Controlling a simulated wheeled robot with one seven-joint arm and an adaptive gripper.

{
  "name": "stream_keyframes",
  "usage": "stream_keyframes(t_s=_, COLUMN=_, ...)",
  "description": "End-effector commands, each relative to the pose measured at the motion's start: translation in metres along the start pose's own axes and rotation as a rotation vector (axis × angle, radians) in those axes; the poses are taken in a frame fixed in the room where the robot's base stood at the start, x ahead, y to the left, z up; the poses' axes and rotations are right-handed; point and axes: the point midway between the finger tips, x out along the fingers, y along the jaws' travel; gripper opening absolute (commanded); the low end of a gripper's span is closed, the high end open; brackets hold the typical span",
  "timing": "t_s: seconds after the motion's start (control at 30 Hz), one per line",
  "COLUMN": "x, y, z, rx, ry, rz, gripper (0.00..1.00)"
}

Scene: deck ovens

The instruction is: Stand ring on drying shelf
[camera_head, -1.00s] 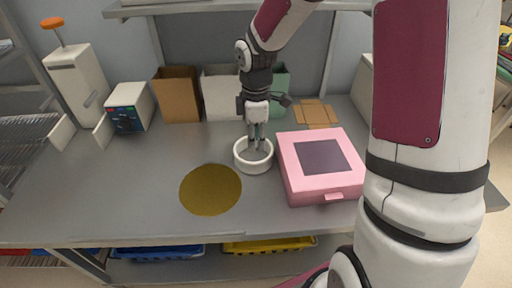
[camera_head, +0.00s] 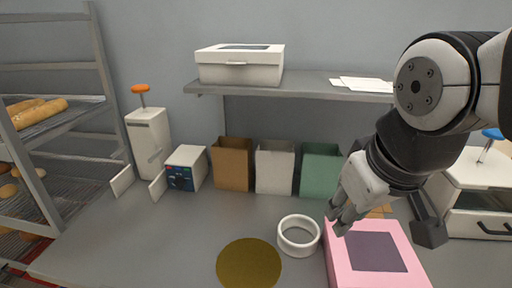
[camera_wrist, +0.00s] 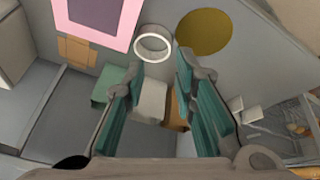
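A white ring (camera_head: 298,251) lies flat on the grey bench, between a round gold board and a pink box. It also shows in the wrist view (camera_wrist: 153,60), beyond my fingertips and apart from them. My gripper (camera_head: 341,219) is above the bench near the pink box's back left corner, right of the ring and higher. In the wrist view its teal-padded fingers (camera_wrist: 162,66) are spread with nothing between them. A grey wall shelf (camera_head: 310,84) runs above the back of the bench; no label shows whether it is the drying shelf.
The pink box (camera_head: 344,262) and gold board (camera_head: 248,264) flank the ring. Brown (camera_head: 234,165), white (camera_head: 274,168) and green (camera_head: 320,170) bins stand behind. A white box (camera_head: 240,68) and papers (camera_head: 362,85) occupy the wall shelf, with bare room between. A bread rack (camera_head: 62,117) stands left.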

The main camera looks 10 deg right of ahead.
Motion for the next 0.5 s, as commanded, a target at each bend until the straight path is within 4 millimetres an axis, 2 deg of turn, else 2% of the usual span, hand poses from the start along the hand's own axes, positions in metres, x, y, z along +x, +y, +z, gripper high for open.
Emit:
stream_keyframes(t_s=0.17, x=-0.015, y=-0.006, z=0.019, rx=0.129, ry=0.056, rz=-0.034, gripper=0.25)
stream_keyframes(t_s=0.2, x=-0.016, y=-0.007, z=0.021, rx=0.144, ry=0.06, rz=-0.038, gripper=0.34)
stream_keyframes(t_s=0.27, x=-0.015, y=-0.007, z=0.021, rx=0.163, ry=0.061, rz=-0.044, gripper=0.35)
stream_keyframes(t_s=0.37, x=-0.005, y=-0.006, z=0.012, rx=0.208, ry=0.042, rz=-0.056, gripper=0.35)
stream_keyframes(t_s=0.5, x=0.03, y=-0.004, z=-0.017, rx=0.333, ry=-0.021, rz=-0.066, gripper=0.35)
